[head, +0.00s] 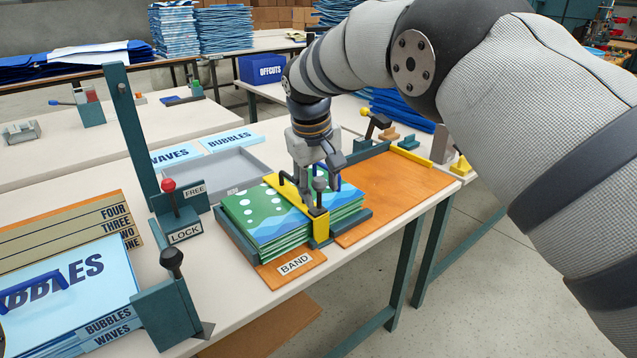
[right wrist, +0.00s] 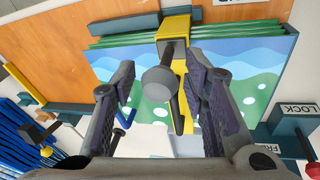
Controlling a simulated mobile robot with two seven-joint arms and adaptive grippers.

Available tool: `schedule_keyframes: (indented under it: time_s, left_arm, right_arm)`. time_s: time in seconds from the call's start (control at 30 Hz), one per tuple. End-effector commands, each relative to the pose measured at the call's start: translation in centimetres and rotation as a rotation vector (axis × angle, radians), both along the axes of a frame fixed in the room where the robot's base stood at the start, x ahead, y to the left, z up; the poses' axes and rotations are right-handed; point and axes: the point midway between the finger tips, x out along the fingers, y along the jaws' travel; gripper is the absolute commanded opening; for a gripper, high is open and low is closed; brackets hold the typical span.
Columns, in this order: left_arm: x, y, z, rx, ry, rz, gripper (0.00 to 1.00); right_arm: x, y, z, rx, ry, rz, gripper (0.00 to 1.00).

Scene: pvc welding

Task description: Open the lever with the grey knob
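The lever with the grey knob (head: 320,184) stands on a yellow clamp band (head: 320,227) across a stack of green and blue printed sheets (head: 258,218). In the right wrist view the round grey knob (right wrist: 158,84) lies between the fingers, with a gap on both sides. My right gripper (head: 318,166) comes from above and is open around the knob; it also shows large in the right wrist view (right wrist: 160,72). The yellow band also shows there (right wrist: 174,28). My left gripper is not in view.
A red-knob lever (head: 169,186) stands between the FREE and LOCK labels. A black-knob fixture (head: 168,305) is at front left beside stacked BUBBLES sheets (head: 65,290). A yellow-knob lever (head: 368,122) is behind. The orange board (head: 390,195) to the right is bare.

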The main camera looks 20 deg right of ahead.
Motion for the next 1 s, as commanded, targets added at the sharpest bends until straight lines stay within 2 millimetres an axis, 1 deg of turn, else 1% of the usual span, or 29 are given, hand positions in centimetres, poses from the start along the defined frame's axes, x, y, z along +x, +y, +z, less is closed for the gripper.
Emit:
schedule_keyframes:
  time_s: [0.27,0.33,0.37,0.47,0.5,0.6,0.7,0.83,1.0]
  left_arm:
    - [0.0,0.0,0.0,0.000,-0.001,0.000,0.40]
    - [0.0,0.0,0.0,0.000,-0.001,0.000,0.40]
    - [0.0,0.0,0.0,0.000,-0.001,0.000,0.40]
    - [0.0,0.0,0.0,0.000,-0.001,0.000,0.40]
    - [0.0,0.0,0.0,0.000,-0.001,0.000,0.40]
    - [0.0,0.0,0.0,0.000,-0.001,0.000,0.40]
    - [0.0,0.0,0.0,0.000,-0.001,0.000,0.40]
    - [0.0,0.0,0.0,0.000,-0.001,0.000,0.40]
    - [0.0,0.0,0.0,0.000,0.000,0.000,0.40]
  right_arm:
    - [0.1,0.0,0.2,0.001,-0.004,0.000,0.46]
    - [0.0,0.1,0.8,0.000,-0.006,0.000,0.46]
    - [-0.1,0.2,1.4,0.000,-0.008,0.000,0.46]
    - [-0.6,0.6,3.8,0.001,-0.009,0.000,0.46]
    - [-0.9,0.8,4.9,0.001,-0.009,0.000,0.46]
    - [-1.5,1.2,7.5,0.000,-0.008,0.000,0.46]
    - [-2.0,1.6,9.6,0.000,-0.008,0.000,0.46]
    - [-2.5,1.9,11.2,0.000,-0.004,0.001,0.46]
    - [-2.6,1.9,11.7,0.000,-0.003,0.001,0.46]
